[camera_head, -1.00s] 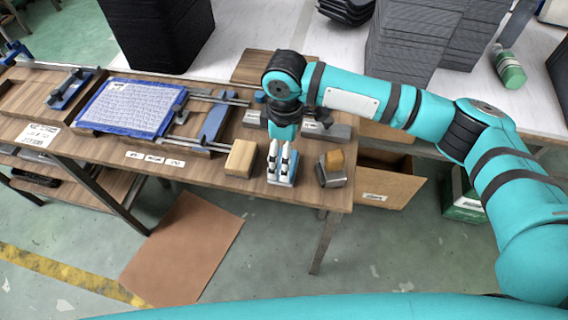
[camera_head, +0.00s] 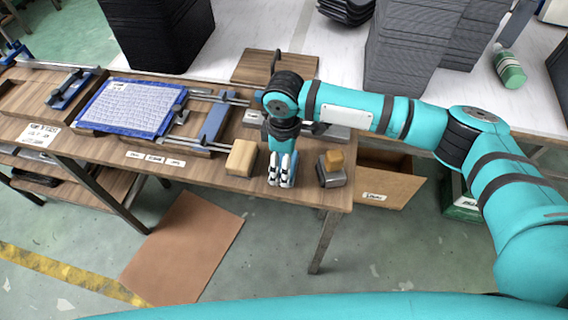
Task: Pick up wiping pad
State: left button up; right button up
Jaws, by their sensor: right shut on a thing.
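My right gripper (camera_head: 281,176) points down over the front right part of the wooden table, with its pale fingers close together. It is shut on a small blue thing, which looks like the wiping pad. The fingers hide nearly all of it, so I cannot tell its shape or whether it touches the table. A tan block (camera_head: 241,158) stands just left of the gripper, and a grey block with an orange-brown block (camera_head: 334,159) on top is just right. My left gripper is not in view.
The table (camera_head: 205,172) holds a blue-framed panel (camera_head: 130,107) and metal rails (camera_head: 218,97) on the left. Behind stand dark stacks (camera_head: 400,50) on a white surface. An open cardboard box (camera_head: 395,185) is at the right, below the table edge. A brown sheet (camera_head: 185,250) lies on the floor.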

jog(key=shift+r, duration=0.1)
jog(key=shift+r, duration=0.6)
notch_tip(320, 180, up, 2)
jog(key=shift+r, duration=0.15)
jog(key=s+a+r, duration=0.1)
jog(key=s, duration=1.5)
jog(key=shift+r+b, duration=0.15)
jog(key=shift+b, duration=0.2)
